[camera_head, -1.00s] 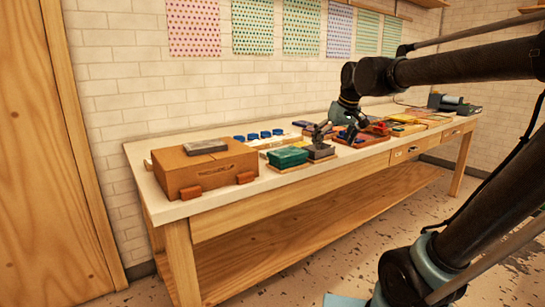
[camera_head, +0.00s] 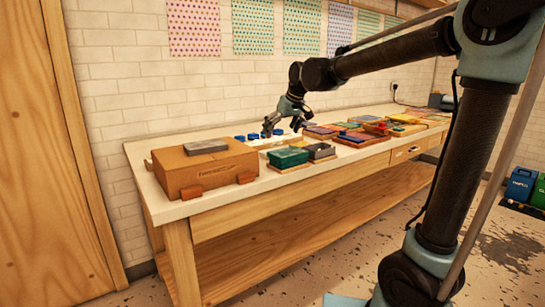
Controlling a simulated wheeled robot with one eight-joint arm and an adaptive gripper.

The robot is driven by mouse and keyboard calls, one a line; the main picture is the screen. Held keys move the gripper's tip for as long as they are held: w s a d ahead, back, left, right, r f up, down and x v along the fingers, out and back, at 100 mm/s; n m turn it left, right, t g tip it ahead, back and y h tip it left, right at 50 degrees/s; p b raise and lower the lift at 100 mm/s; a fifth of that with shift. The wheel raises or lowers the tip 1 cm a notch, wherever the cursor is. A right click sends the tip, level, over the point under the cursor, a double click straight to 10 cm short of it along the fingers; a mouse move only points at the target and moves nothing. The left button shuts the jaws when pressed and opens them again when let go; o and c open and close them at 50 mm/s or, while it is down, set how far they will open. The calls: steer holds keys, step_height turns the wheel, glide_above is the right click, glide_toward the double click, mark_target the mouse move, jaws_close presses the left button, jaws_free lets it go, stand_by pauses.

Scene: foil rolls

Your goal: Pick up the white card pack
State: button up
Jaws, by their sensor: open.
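My gripper (camera_head: 282,129) is open and points down over the bench, in front of the white board with blue pieces (camera_head: 262,143). Its fingers look empty and cover part of that board's right side. I cannot clearly make out a white card pack; a pale patch beside the fingers is too small to name. A green box (camera_head: 288,157) and a dark grey open box (camera_head: 319,151) sit just in front of and below my gripper.
A cardboard box (camera_head: 205,172) with a grey block (camera_head: 206,147) on top stands at the bench's left end. Several coloured flat packs (camera_head: 366,136) lie along the bench to the right. Blue and green containers (camera_head: 522,186) stand on the floor at right.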

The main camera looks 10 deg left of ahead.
steer(key=shift+x, duration=5.05)
steer(key=c, duration=1.2)
